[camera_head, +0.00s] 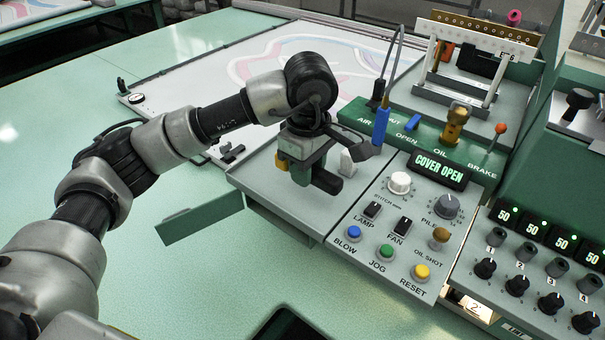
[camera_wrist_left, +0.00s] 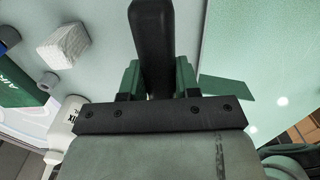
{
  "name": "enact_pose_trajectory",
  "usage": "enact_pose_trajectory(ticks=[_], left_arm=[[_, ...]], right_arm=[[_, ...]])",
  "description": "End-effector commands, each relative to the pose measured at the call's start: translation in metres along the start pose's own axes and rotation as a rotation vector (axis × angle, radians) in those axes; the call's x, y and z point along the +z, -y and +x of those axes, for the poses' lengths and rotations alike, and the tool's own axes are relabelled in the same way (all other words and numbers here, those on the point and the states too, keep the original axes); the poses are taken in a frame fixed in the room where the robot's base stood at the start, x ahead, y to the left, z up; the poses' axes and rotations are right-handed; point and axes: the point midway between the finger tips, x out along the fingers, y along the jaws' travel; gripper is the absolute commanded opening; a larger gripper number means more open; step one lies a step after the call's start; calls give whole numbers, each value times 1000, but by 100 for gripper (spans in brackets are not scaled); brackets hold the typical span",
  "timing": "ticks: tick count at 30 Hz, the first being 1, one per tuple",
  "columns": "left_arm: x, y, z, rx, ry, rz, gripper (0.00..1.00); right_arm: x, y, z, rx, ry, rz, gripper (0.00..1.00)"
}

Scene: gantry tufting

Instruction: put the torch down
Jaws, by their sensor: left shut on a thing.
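The torch (camera_wrist_left: 154,45) shows in the left wrist view as a smooth black rounded body, held between the two green fingers. My left gripper (camera_wrist_left: 157,78) is shut on it. In the head view my left gripper (camera_head: 315,172) is low over the grey left part of the console top, with the torch mostly hidden by the gripper and wrist. I cannot tell whether the torch touches the surface. My right gripper is not in view.
A white block (camera_head: 347,162) stands just right of the gripper, with a blue air nozzle (camera_head: 381,125) behind. The button panel (camera_head: 395,240) lies to the right, its display (camera_head: 440,169) reading "COVER OPEN". The pale green table (camera_head: 190,285) is clear.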

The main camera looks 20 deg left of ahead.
Motion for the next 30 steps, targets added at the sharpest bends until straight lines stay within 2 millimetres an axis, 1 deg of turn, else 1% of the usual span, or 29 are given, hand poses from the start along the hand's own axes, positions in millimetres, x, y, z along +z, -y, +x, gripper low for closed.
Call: enact_pose_trajectory(ticks=[1, 5, 8, 13, 16, 23, 27, 28, 30], left_arm=[[-8, -1, 3, -2, 0, -4, 6], [-16, -3, 10, 0, 0, 0, 6], [-18, -4, 15, -1, 0, 1, 6], [-17, -3, 38, -4, 1, 2, 6], [-17, -4, 49, -1, 1, 1, 6], [-17, -4, 51, 1, 0, 1, 6], [-17, -4, 55, 1, 0, 1, 6], [-17, -4, 55, 1, 0, 1, 33], [-17, -4, 54, 1, 0, 1, 44]], right_arm=[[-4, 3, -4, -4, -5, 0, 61], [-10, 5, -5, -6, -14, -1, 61], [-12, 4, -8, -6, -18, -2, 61], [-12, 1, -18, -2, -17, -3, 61], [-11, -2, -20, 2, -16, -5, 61], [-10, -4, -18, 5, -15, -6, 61], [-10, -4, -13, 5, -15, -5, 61], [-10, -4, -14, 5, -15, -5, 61], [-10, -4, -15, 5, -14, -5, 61]])
